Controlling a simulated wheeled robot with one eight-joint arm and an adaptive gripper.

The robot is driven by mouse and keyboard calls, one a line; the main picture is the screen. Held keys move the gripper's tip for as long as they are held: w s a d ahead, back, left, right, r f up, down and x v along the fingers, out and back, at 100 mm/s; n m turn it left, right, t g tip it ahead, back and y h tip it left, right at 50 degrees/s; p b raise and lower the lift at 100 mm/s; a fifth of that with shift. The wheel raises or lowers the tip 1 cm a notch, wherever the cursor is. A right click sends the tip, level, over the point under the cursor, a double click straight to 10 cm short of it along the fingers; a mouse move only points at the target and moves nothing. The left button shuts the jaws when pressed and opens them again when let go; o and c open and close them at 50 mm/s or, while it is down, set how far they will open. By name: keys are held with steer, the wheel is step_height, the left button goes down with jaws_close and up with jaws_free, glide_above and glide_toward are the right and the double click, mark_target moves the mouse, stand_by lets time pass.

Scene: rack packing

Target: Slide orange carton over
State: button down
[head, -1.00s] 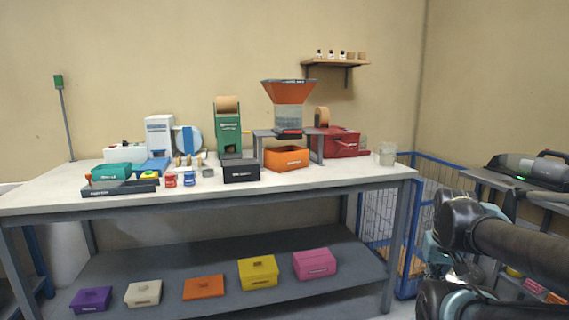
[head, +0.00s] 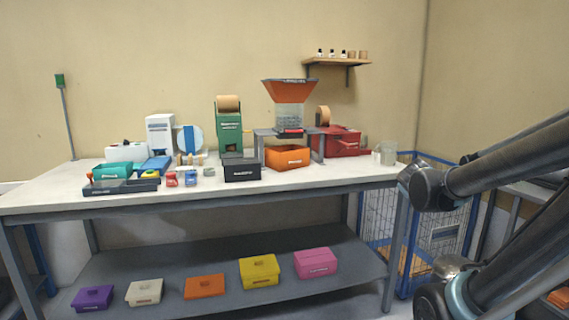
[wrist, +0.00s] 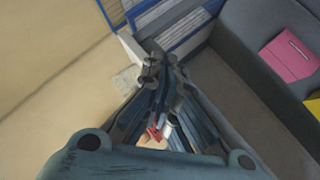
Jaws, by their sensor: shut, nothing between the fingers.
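The orange carton (head: 205,286) is a flat, lidded box on the grey lower shelf under the table. It sits between a cream carton (head: 145,292) and a yellow carton (head: 260,272). I do not see it in the wrist view. My gripper (wrist: 162,75) is shut and empty in the wrist view, well away from the orange carton. In the head view my arm links fill the right edge, and I cannot make out the fingers there.
A pink carton (head: 316,262) and a purple carton (head: 92,298) share the shelf. The table (head: 340,176) above is crowded with bins and devices, including an orange bin (head: 288,157). A blue-framed wire cage (head: 400,225) stands at the right.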

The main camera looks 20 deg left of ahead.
mark_target(287, 157)
steer(key=w+a+r+n+t+y, duration=0.2)
steer(key=w+a+r+n, duration=0.1)
steer(key=a, duration=0.3)
steer(key=w+a+r+n+t+y, duration=0.1)
steer(key=w+a+r+n+y, duration=0.15)
steer(key=w+a, duration=0.2)
steer(key=a+r+n+y, duration=0.2)
steer(key=a+n+y, duration=0.65)
steer(key=a, duration=0.95)
steer(key=s+a+f+n+g+y, duration=0.2)
steer(key=s+a+n+g, duration=0.15)
steer(key=a, duration=0.35)
steer(key=s+a+f+n+g+y, duration=0.2)
steer(key=a+n, duration=0.2)
steer(key=a, duration=0.2)
steer(key=x, duration=0.9)
steer(key=shift+w+d+f, duration=0.15)
steer(key=shift+w+f, duration=0.05)
steer(key=shift+f, duration=0.05)
steer(key=w, duration=0.1)
steer(key=w+a, duration=0.1)
steer(key=w, duration=0.1)
steer(key=shift+w+a, duration=0.15)
steer(key=shift+w, duration=0.55)
